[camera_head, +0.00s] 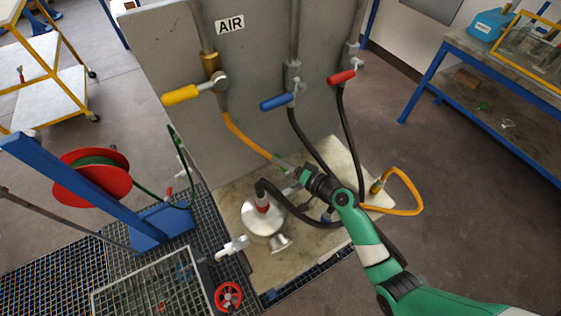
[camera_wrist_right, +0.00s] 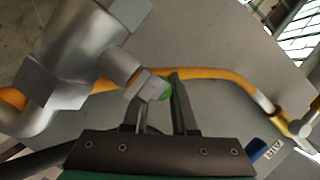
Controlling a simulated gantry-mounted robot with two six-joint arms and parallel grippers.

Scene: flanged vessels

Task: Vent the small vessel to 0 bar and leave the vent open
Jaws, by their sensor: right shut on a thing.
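The small steel vessel (camera_head: 258,222) stands on the worn base plate, with a round flanged body. A black hose with a red collar (camera_head: 263,204) joins its top. My right gripper (camera_head: 301,174) is behind and right of the vessel, at metal fittings near the orange hose. In the right wrist view my right gripper (camera_wrist_right: 162,112) is shut on a small green part (camera_wrist_right: 166,88) beside a hex fitting (camera_wrist_right: 150,87) on a steel valve body (camera_wrist_right: 90,55). The green part is mostly hidden by the fingers. No pressure reading is legible. My left gripper is out of view.
A grey panel marked AIR (camera_head: 230,24) carries yellow (camera_head: 180,95), blue (camera_head: 278,101) and red (camera_head: 341,77) handles. An orange hose (camera_head: 240,137) and black hoses hang close to my right gripper. A red handwheel (camera_head: 228,296) is at the front. A red hose reel (camera_head: 92,177) stands left.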

